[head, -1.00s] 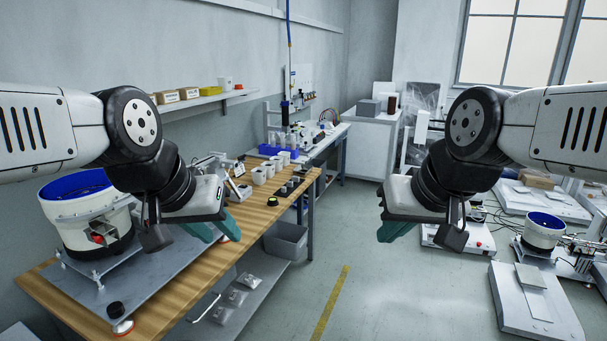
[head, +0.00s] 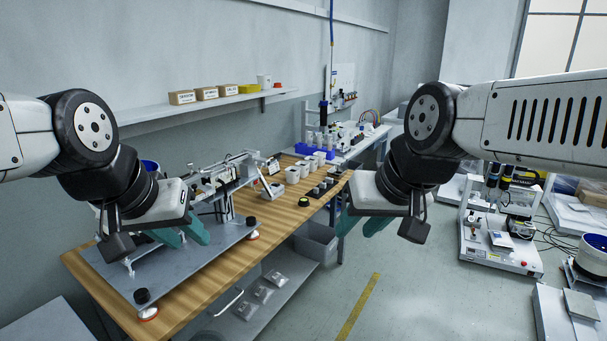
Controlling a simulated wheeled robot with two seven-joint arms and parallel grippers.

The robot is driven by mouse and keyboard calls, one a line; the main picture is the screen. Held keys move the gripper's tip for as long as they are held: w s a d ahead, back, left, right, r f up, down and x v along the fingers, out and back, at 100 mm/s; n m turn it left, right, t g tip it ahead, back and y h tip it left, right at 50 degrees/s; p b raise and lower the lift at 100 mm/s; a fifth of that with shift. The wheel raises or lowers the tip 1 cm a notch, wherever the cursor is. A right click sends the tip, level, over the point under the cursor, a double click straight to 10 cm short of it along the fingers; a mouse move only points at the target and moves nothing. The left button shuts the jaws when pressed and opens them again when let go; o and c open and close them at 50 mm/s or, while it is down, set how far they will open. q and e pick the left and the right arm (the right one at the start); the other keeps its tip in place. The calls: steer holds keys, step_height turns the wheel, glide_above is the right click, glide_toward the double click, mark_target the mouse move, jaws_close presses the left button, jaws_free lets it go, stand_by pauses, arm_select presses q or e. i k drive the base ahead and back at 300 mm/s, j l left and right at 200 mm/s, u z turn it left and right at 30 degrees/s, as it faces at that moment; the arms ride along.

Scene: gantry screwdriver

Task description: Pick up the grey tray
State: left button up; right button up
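A grey open tray-like bin (head: 318,246) sits low under the right end of the wooden workbench, on the lower shelf. It is the thing in view that best fits a grey tray. Its near side and part of its rim show; the bench top covers some of it. My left gripper (head: 181,234) hangs over the left part of the bench, its teal fingers apart and empty. My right gripper (head: 362,223) is in front of the bench's right end, above and to the right of the bin, its teal fingers apart and empty.
The wooden bench (head: 203,290) carries a grey machine plate (head: 185,270), white cups (head: 292,174) and a blue bin (head: 303,149). Several clear packets lie on the lower shelf (head: 240,315). The floor (head: 420,290) beside the yellow line is clear. Machines stand at right.

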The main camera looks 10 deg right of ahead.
mark_target(336, 172)
steer(key=i+l+u, duration=0.65)
steer(key=i+l, duration=0.2)
steer(key=l, duration=0.2)
steer(key=i+l+u, duration=0.15)
steer(key=l, duration=0.2)
steer(key=i+l, duration=0.15)
steer(key=l, duration=0.25)
steer(key=i+l+u, duration=0.1)
steer(key=l, duration=0.3)
steer(key=i+l+u, duration=0.1)
steer(key=i+l, duration=0.15)
steer(key=l, duration=0.15)
steer(key=i+l, duration=0.1)
steer(key=l, duration=0.35)
steer(key=i+l, duration=0.15)
steer(key=l, duration=0.25)
steer(key=i+l, duration=0.15)
steer(key=l, duration=0.25)
steer(key=i+l, duration=0.15)
steer(key=l, duration=0.25)
steer(key=u, duration=0.05)
